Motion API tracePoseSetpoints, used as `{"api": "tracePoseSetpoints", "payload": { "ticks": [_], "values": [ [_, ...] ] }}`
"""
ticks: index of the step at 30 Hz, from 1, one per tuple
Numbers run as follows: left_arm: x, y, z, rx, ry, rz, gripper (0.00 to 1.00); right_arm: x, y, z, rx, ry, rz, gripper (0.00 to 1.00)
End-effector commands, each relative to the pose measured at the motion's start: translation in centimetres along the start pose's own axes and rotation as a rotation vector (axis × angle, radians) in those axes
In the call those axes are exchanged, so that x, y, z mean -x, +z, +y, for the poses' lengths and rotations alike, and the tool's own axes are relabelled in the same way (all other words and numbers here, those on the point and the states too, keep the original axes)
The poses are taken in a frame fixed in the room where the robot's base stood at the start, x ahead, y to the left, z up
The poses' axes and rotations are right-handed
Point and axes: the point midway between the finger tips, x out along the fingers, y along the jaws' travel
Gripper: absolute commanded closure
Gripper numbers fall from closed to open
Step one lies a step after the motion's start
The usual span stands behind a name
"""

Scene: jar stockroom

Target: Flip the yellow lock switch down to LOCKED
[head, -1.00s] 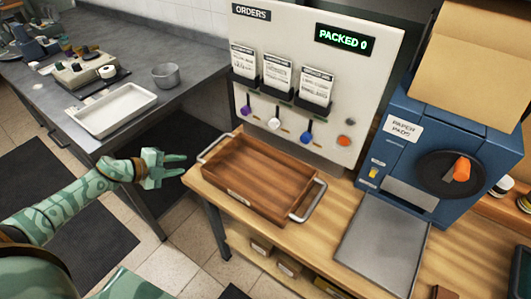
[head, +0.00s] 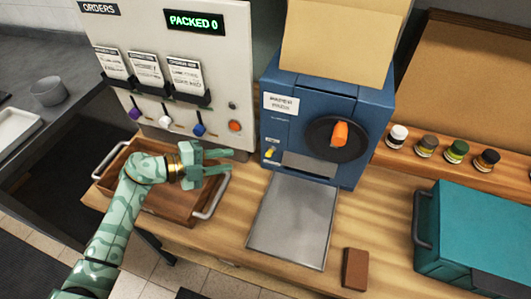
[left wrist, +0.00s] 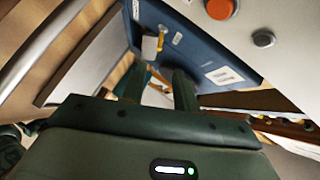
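The yellow lock switch (head: 271,152) is a small yellow piece low on the left of the front of the blue paper pads machine (head: 290,128). It is too small to tell which way it is set. My left gripper (head: 229,161) is open and empty, over the right end of the wooden tray and apart from the switch, to its left. In the left wrist view my two fingers (left wrist: 158,88) are spread, with the blue machine (left wrist: 200,50) beyond them. My right gripper is not in view.
A grey metal plate (head: 292,222) lies before the machine. The wooden tray (head: 160,203) sits below the orders board (head: 225,60). A brown block (head: 355,268) and a teal case (head: 470,235) are to the right. Several small jars (head: 427,146) stand behind.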

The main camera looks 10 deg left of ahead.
Motion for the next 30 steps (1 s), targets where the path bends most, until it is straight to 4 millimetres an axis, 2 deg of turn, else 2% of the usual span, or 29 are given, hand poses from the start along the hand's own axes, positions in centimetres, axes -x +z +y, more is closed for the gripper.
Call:
{"api": "tracePoseSetpoints", "payload": {
  "ticks": [1, 6, 13, 18, 27, 30],
  "values": [
    [-1.5, -0.1, 0.0, 0.002, -0.005, 0.004, 0.70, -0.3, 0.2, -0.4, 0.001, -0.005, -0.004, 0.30],
    [-6.0, 0.0, 0.1, 0.004, -0.003, 0.003, 0.70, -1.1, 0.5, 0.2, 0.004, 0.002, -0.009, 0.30],
    [-10.3, 0.1, 0.2, 0.002, -0.002, 0.001, 0.70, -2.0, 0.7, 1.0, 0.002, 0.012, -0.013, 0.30],
    [-11.7, 0.0, 0.1, 0.001, -0.001, 0.001, 0.70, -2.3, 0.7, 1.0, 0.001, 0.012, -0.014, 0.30],
    [-11.9, 0.0, 0.0, 0.000, 0.001, 0.000, 0.70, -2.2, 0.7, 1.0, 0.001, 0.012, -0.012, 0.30],
    [-11.8, 0.0, 0.0, 0.000, 0.000, 0.000, 0.98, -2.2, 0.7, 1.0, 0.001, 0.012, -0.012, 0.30]
  ]
}}
